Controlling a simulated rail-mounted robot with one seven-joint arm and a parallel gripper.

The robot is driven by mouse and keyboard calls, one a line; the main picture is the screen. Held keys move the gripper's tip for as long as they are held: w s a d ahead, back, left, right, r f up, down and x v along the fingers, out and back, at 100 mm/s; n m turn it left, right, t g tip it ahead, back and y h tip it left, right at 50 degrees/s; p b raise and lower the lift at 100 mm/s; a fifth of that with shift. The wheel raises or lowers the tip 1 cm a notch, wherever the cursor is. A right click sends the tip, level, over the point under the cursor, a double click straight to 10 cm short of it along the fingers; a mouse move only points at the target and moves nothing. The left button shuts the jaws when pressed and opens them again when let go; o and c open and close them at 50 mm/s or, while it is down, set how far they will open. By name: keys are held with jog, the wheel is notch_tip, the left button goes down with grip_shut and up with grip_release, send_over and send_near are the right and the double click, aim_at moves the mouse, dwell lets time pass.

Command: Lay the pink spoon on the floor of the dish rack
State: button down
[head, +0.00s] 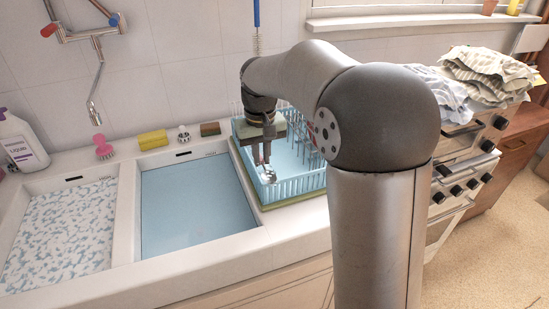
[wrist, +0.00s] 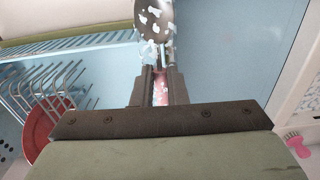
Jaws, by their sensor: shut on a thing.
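My gripper (head: 264,163) points down over the left part of the light blue dish rack (head: 292,188). It is shut on the pink spoon, whose pinkish handle (wrist: 160,92) shows between the fingers in the wrist view. The spoon's dark metal bowl (wrist: 154,14), with white and pale blue spots, sticks out past the fingertips. In the head view the spoon (head: 268,177) hangs below the fingertips near the rack's front left. I cannot tell whether it touches the rack.
Wire prongs (wrist: 62,85) and a red plate (wrist: 38,128) stand in the rack beside my gripper. A water-filled sink (head: 195,205) lies to the left. A pink brush (head: 103,147), yellow sponge (head: 153,139) and soap bottle (head: 20,145) stand along the back ledge.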

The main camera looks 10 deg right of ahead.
jog(key=shift+w+d, duration=0.15)
jog(key=shift+d, duration=0.05)
jog(key=w+d+f+p, duration=0.3)
jog(key=w, duration=0.4)
jog(key=p, duration=0.2)
send_over(276, 168)
jog(key=s, duration=0.1)
jog(key=f, duration=0.5)
jog(key=shift+a+f, duration=0.2)
jog(key=shift+a, duration=0.05)
jog(key=shift+w+d+f, duration=0.25)
jog(key=shift+w+f, duration=0.2)
jog(key=shift+f, duration=1.8)
jog(key=shift+f, duration=0.1)
jog(key=shift+f, duration=0.15)
jog(key=c, duration=1.5)
grip_release()
jog(key=shift+o, duration=0.2)
